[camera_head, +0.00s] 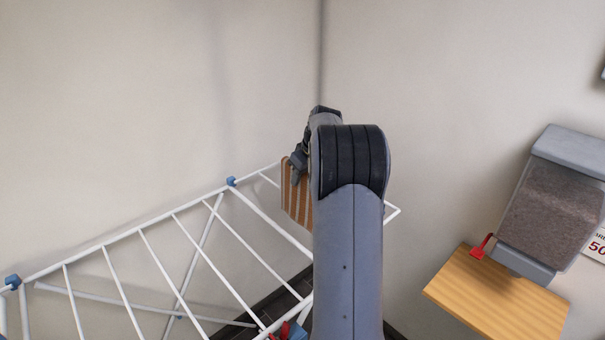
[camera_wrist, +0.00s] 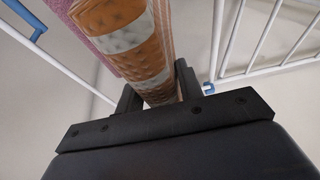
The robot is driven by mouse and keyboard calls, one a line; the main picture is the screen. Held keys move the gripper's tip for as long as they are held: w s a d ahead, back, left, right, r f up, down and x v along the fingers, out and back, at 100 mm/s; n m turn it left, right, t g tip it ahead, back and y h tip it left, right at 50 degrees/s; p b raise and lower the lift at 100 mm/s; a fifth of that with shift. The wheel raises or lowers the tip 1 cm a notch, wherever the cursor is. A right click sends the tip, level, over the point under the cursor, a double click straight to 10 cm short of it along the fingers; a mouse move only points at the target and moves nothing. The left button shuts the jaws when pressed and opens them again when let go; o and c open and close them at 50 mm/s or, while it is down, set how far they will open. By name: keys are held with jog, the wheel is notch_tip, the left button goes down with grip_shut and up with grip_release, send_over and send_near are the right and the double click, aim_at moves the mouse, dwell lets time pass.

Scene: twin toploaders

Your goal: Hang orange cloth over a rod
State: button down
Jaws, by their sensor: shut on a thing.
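The orange cloth (camera_head: 297,199) has orange and pale stripes and hangs down from my gripper (camera_head: 299,166), over the far right end of the white drying rack (camera_head: 143,231). In the wrist view the cloth (camera_wrist: 138,45) passes bunched between the two dark fingers of my gripper (camera_wrist: 158,88), which is shut on it. My arm hides part of the cloth and the rack's right end in the head view. I cannot tell whether the cloth touches a rod. White rods (camera_wrist: 228,45) show on both sides of it in the wrist view.
A pinkish cloth surface (camera_wrist: 92,20) shows behind the orange one. Walls meet in a corner behind the rack. A wooden shelf (camera_head: 497,300) and a grey dispenser (camera_head: 548,205) with a red lever (camera_head: 482,247) are at the right.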

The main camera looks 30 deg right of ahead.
jog(key=shift+f+b, duration=3.9)
jog(key=shift+f, duration=2.1)
jog(key=c, duration=0.9)
grip_release()
jog(key=v, duration=1.1)
jog(key=shift+f, duration=0.1)
